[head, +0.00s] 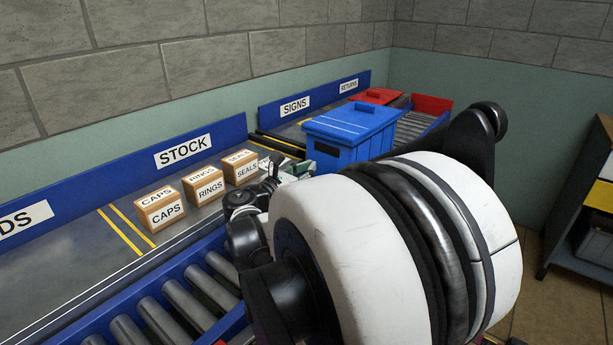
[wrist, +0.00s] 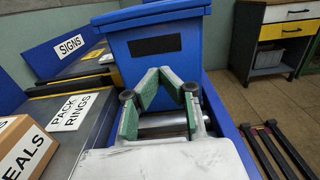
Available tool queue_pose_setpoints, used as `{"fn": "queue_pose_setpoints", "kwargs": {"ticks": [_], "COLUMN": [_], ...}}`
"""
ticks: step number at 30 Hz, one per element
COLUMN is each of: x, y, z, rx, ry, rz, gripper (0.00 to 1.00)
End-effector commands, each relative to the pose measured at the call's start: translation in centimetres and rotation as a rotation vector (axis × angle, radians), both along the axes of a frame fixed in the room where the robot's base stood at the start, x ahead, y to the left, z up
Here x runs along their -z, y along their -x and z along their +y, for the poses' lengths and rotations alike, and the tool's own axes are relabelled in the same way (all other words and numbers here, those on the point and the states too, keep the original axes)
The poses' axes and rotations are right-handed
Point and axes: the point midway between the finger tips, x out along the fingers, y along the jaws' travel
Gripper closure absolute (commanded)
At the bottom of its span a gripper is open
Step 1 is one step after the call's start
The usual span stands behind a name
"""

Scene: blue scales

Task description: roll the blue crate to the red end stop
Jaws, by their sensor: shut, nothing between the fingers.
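The blue crate (head: 345,138), with a lid, stands upright on the roller conveyor in the head view. Its near face, with a dark label plate, fills the upper middle of the wrist view (wrist: 152,62). The red end stop (head: 432,104) is at the far end of the conveyor, beyond the crate, with bare rollers between them. My gripper (wrist: 163,74) is shut and empty, its green-padded fingers pointing at the crate's near face. I cannot tell whether the fingertips touch it. In the head view my gripper is small and partly hidden by my arm.
Small boxes marked CAPS (head: 160,209), RINGS (head: 204,186) and SEALS (head: 241,168) stand on the bench left of the conveyor. A red lidded bin (head: 378,97) sits by the RETURNS sign. A cabinet (wrist: 278,38) stands at the right. Near rollers (head: 187,302) are bare.

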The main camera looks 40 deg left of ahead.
Motion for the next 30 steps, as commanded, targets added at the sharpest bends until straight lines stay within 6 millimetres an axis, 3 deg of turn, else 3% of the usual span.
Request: {"fn": "queue_pose_setpoints", "kwargs": {"ticks": [6,12,30], "x": [0.2,0.1,0.0], "y": [-4.0,-6.4,-7.3], "z": [0.3,0.5,0.5], "rx": [0.002,0.000,0.000], "ry": [-0.001,-0.001,-0.001], "rz": [0.000,0.001,0.001], "gripper": [1.00,1.00,1.00]}}
